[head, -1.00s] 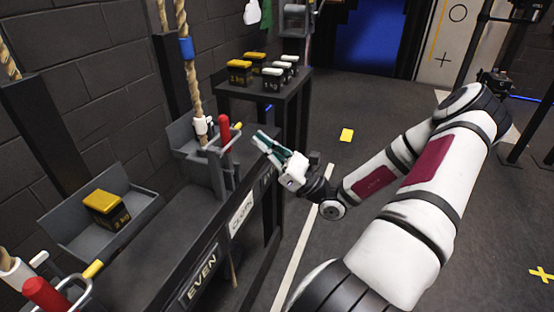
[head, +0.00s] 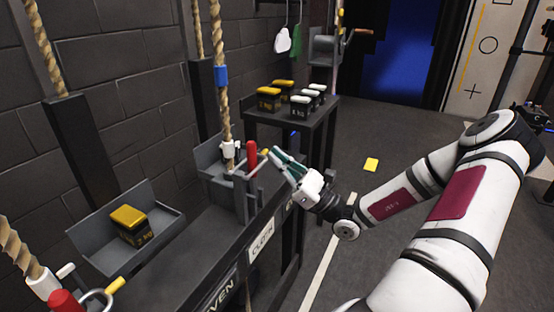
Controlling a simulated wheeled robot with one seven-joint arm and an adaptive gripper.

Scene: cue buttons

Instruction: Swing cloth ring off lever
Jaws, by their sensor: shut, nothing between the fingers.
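The cloth lever has a red handle (head: 251,153) and stands upright in a grey bracket above the sign CLOTH (head: 262,241). Its ring shows as a thin grey loop with a yellow grip (head: 264,153) just right of the handle. The loop is small, and I cannot tell exactly how it sits around the lever. My gripper (head: 278,160), with teal fingers, is just right of the red handle and the yellow grip. It is shut and empty, its tips pointing left towards them. A visible touch cannot be made out.
A nearer red lever (head: 65,301) has a metal ring with a yellow grip (head: 115,286). A tray (head: 80,246) holds a yellow-topped weight (head: 130,225). Ropes rise by the wall. Several weights stand on a side table (head: 330,103). Open floor lies right, with a yellow marker (head: 371,164).

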